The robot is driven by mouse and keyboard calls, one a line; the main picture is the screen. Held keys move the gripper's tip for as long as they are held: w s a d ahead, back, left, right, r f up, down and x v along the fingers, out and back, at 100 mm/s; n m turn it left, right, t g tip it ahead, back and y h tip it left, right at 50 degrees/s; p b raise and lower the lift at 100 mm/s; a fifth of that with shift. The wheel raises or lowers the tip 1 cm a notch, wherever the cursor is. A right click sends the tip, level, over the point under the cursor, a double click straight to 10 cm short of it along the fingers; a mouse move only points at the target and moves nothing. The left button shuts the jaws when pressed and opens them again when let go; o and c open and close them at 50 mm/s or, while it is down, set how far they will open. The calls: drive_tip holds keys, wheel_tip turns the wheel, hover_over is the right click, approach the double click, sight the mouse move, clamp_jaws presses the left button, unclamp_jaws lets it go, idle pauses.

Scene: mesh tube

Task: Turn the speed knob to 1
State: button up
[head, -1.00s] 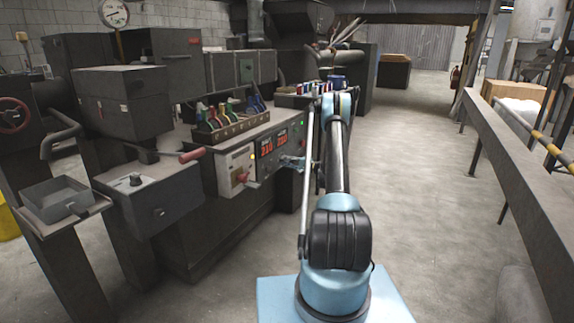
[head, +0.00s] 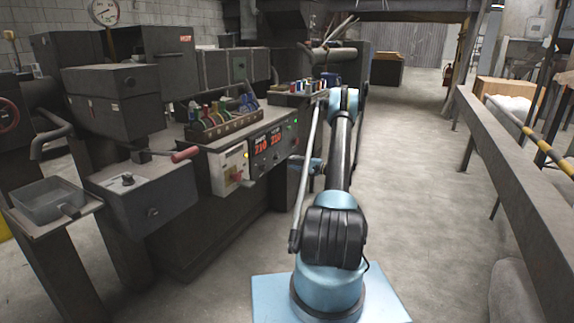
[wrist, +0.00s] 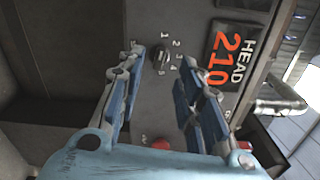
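The speed knob (wrist: 161,58) is a small dark round knob on the grey panel in the wrist view. The numerals 1 to 4 curve around its upper and right side. Its pointer direction is too small to tell. My gripper (wrist: 163,55) is open, with its blue-padded fingers apart on the left and right of the knob in the picture. I see no clear contact. In the head view the control panel (head: 229,167) stands left of my arm. I cannot make out the knob there, and my fingers are not clear.
A red "HEAD 210" display (wrist: 229,52) sits right of the knob. A red control (wrist: 161,143) lies below, between my fingers. A long metal rail (head: 510,165) runs along the right; the floor between is clear.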

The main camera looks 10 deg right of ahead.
drive_tip(key=shift+v, duration=1.45)
drive_tip(key=s+a+r+n+g+h, duration=0.2)
drive_tip(key=s+a+r, duration=0.45)
drive_tip(key=r, duration=0.35)
drive_tip(key=s+a+r+n+g+h, duration=0.2)
drive_tip(key=s+a+r+g, duration=0.1)
drive_tip(key=s+a+r, duration=0.45)
drive_tip(key=s+r+g+h, duration=0.15)
drive_tip(key=s+r, duration=0.35)
drive_tip(key=s, duration=0.5)
drive_tip(key=s+n+g+h, duration=0.1)
drive_tip(key=s+n+h, duration=0.3)
drive_tip(key=s, duration=1.8)
drive_tip(key=s+d+f+h, duration=0.2)
drive_tip(key=s+f, duration=0.2)
drive_tip(key=s, duration=0.4)
drive_tip(key=s+d+f+n+h, duration=0.1)
drive_tip(key=s+d+f+h, duration=0.2)
drive_tip(key=s, duration=0.6)
drive_tip(key=shift+s+d+f+g, duration=0.3)
drive_tip(key=shift+f+g, duration=0.15)
drive_tip(key=shift+f, duration=0.4)
